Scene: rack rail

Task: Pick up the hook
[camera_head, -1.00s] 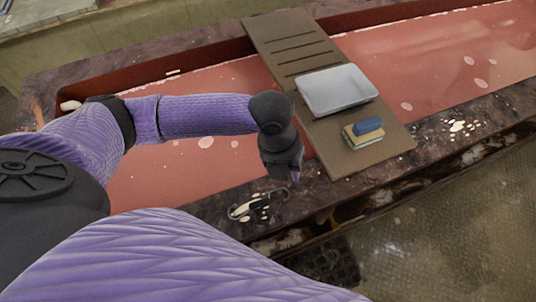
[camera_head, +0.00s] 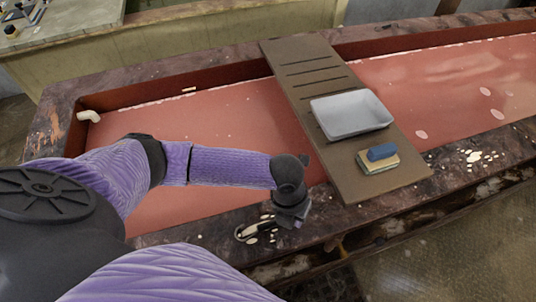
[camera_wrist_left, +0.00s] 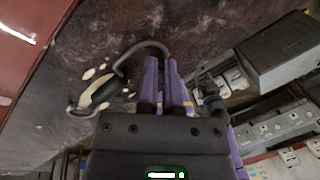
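My left gripper (camera_head: 296,218) is low at the ledge. In the left wrist view its purple fingers (camera_wrist_left: 163,72) stand close together, and the hook's curved end runs in between their tips. The contact itself is partly hidden by the fingers. I cannot tell whether the hook is lifted off the ledge. My right gripper is not in view.
A brown slotted board (camera_head: 347,173) spans the red trough (camera_head: 235,115). On it are a grey tray (camera_head: 352,114) and a sponge with a blue block (camera_head: 381,153). Boxes and sockets (camera_wrist_left: 280,125) show beyond the ledge in the wrist view. The ledge right of the board is mostly clear.

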